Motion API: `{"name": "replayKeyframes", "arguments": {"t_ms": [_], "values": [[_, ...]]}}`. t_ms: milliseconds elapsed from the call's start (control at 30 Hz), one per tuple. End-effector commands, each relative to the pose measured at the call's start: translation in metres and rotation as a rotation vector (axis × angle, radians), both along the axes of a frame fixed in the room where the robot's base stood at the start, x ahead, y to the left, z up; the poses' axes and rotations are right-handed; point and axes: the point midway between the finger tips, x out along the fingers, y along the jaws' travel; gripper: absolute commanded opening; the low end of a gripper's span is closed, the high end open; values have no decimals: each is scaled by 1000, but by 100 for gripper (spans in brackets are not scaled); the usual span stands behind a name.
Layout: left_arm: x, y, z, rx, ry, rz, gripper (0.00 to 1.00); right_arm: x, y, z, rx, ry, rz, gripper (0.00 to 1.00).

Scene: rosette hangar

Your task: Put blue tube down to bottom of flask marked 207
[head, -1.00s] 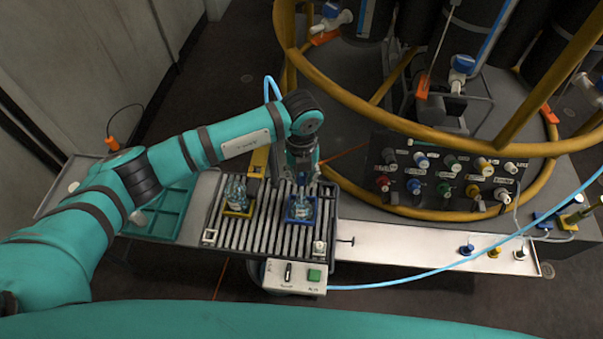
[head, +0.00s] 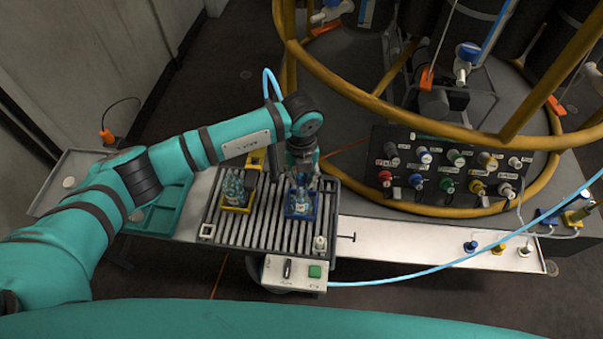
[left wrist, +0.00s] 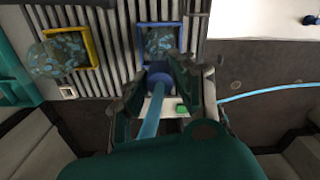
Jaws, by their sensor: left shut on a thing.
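My left gripper (head: 302,178) is just above the flask in the blue frame (head: 302,203). In the left wrist view its fingers (left wrist: 163,82) are shut on the blue tube (left wrist: 151,122) at a darker blue collar. The tube's lower end is hidden, so I cannot tell whether it is inside the flask. The glass flask in the blue frame (left wrist: 160,42) holds bluish pieces. A similar flask (head: 235,188) stands in a yellow frame to its left. I cannot read 207 on either flask. My right gripper is not in view.
Both frames sit on a slatted grey rack (head: 262,215). A control box with a green button (head: 315,271) is at its front. A panel of coloured knobs (head: 447,170) and a yellow rail ring stand right. A teal tray (head: 160,212) is left.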

Motion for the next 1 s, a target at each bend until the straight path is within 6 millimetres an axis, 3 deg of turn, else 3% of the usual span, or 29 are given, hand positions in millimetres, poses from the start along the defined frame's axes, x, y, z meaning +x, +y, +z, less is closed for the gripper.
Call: {"name": "replayKeyframes", "arguments": {"t_ms": [967,1000], "values": [[0,0,-13,1,0,0,5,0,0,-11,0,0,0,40],[0,0,-13,0,0,0,29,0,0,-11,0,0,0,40]]}}
